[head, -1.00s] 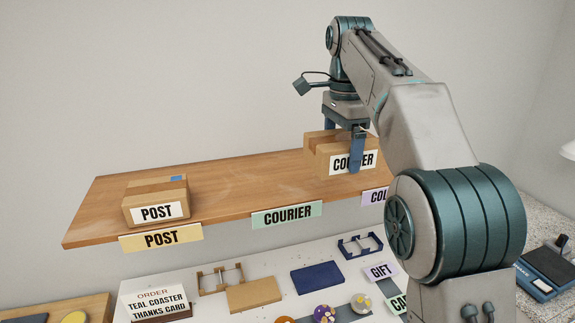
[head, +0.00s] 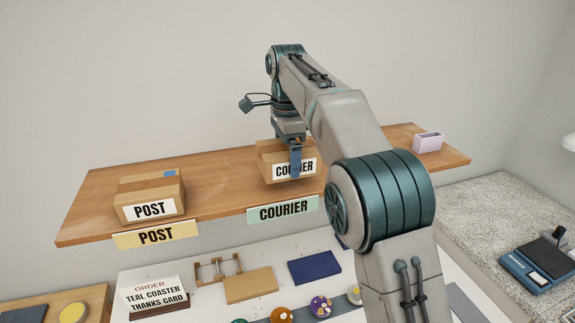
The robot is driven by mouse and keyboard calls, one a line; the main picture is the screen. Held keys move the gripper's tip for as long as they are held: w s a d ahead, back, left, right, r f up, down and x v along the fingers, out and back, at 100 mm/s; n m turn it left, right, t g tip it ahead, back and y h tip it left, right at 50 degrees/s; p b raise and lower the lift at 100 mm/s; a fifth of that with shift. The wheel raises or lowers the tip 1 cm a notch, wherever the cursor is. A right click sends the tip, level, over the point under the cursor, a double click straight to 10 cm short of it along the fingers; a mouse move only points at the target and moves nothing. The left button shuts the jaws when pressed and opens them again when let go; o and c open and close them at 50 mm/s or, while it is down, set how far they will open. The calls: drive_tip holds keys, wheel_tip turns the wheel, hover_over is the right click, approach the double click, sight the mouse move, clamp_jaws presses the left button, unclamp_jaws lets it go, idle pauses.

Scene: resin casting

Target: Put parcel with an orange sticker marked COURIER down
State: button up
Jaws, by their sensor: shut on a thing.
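The brown cardboard parcel marked COURIER (head: 266,169) is at the middle of the wooden shelf, behind the green COURIER label (head: 283,209). Its front carries a white label with black letters; I see no orange sticker on the faces in view. My gripper (head: 295,162) is shut on the parcel from above, with one finger across its front label. The other finger is hidden. The parcel looks level and at or just over the board; I cannot tell if it touches.
A parcel marked POST (head: 150,197) with a blue sticker stands on the shelf (head: 222,180) at left, behind the yellow POST label (head: 156,235). A small lilac box (head: 428,142) is at the shelf's right end. The board between the two parcels is bare. A white worktop with several items lies below.

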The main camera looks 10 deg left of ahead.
sight(288, 147)
drive_tip(key=shift+d+f, duration=0.1)
drive_tip(key=shift+f, duration=1.7)
drive_tip(key=shift+f, duration=0.1)
drive_tip(key=o, duration=0.9)
wheel_tip(288, 147, up, 12)
drive_tip(key=p, duration=0.3)
